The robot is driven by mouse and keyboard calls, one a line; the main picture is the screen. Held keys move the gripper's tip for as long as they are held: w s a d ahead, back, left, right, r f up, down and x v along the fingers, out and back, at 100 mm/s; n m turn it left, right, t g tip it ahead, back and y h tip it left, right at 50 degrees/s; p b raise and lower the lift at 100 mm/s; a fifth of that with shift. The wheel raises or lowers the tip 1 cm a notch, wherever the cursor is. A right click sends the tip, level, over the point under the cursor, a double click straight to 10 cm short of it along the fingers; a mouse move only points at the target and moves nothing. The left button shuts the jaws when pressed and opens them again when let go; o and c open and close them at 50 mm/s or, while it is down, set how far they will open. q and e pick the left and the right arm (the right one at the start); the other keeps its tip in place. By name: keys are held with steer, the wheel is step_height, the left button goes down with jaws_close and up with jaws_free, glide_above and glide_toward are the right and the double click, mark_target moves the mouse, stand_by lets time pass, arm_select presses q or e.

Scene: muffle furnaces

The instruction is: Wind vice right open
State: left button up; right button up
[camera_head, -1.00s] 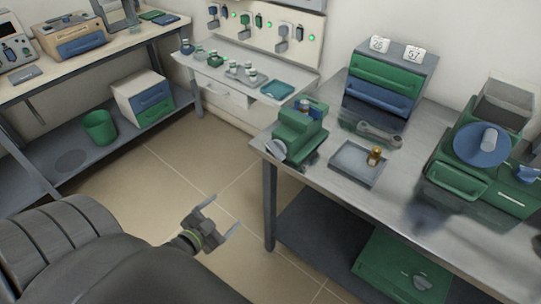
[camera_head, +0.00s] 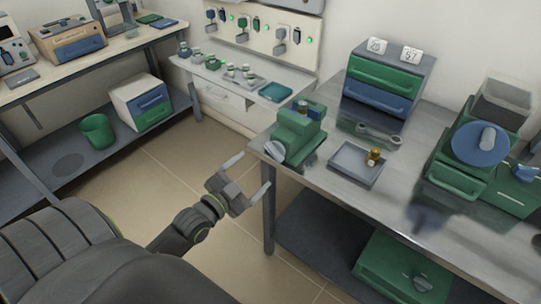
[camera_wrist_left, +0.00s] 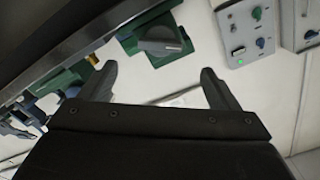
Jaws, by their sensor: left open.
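The green vice (camera_head: 299,133) stands at the left front corner of the grey workbench, with a grey winding knob (camera_head: 274,151) on its left end. My left gripper (camera_head: 247,179) is open and empty, in front of the bench corner, below and left of the knob and apart from it. In the left wrist view the knob (camera_wrist_left: 164,40) and part of the green vice (camera_wrist_left: 150,20) show beyond my open fingers (camera_wrist_left: 158,85), above the space between them. The gap between the vice's jaws cannot be made out. My right gripper is out of view.
The workbench (camera_head: 338,192) has its corner leg close beside my gripper. On it are a grey tray (camera_head: 357,164), a spanner (camera_head: 379,134), a drawer cabinet (camera_head: 386,80) and a green machine (camera_head: 475,160). Open floor (camera_head: 180,160) lies left of the bench.

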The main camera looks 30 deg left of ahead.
mark_target(272, 154)
arm_select(q)
steer(key=w, duration=0.9)
steer(key=shift+d, duration=0.35)
steer(key=c, duration=1)
